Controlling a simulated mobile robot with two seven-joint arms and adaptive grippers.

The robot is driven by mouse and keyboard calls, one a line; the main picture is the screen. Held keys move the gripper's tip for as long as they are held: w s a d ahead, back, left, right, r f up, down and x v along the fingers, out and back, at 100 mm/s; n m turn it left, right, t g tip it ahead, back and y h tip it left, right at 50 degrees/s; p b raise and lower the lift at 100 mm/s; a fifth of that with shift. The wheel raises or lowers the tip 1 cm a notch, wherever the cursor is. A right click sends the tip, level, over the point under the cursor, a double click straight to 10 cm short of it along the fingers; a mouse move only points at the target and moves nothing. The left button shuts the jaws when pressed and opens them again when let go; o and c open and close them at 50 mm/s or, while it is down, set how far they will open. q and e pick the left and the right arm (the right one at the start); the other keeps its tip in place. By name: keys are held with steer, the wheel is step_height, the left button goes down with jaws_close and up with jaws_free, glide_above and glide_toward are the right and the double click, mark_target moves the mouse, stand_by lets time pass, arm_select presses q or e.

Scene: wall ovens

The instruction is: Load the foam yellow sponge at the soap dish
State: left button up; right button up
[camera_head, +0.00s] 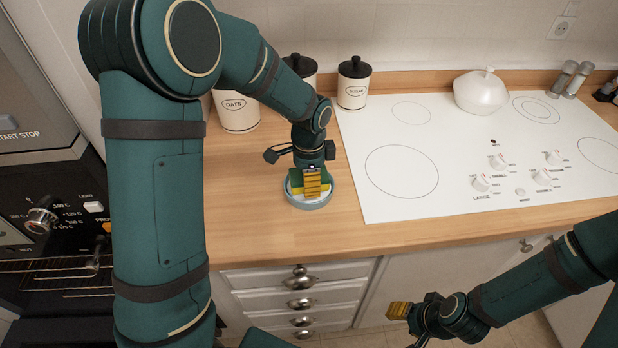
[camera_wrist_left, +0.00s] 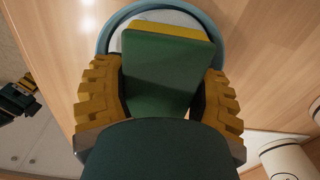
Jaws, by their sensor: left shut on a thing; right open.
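The foam sponge (camera_wrist_left: 160,68), green on one face with a yellow layer, is between the fingers of my left gripper (camera_wrist_left: 162,100), which is shut on it. In the head view, my left gripper (camera_head: 312,185) hides much of the sponge (camera_head: 296,182). The round soap dish (camera_head: 312,203), grey-blue with a pale inside, lies on the wooden counter below the sponge. In the left wrist view its rim (camera_wrist_left: 107,32) shows around the sponge's far end. I cannot tell whether the sponge touches the dish.
A white cooktop (camera_head: 400,205) with knobs and a white lidded pot (camera_head: 482,92) is to the right. Canisters (camera_head: 353,85) stand behind the left arm. Wall ovens (camera_head: 45,215) are at the left. The counter (camera_head: 255,225) around the dish is clear.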

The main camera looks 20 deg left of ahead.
arm_select(q)
steer(key=shift+r+p, duration=2.2)
steer(key=shift+r, duration=0.95)
steer(key=shift+s+f, duration=0.1)
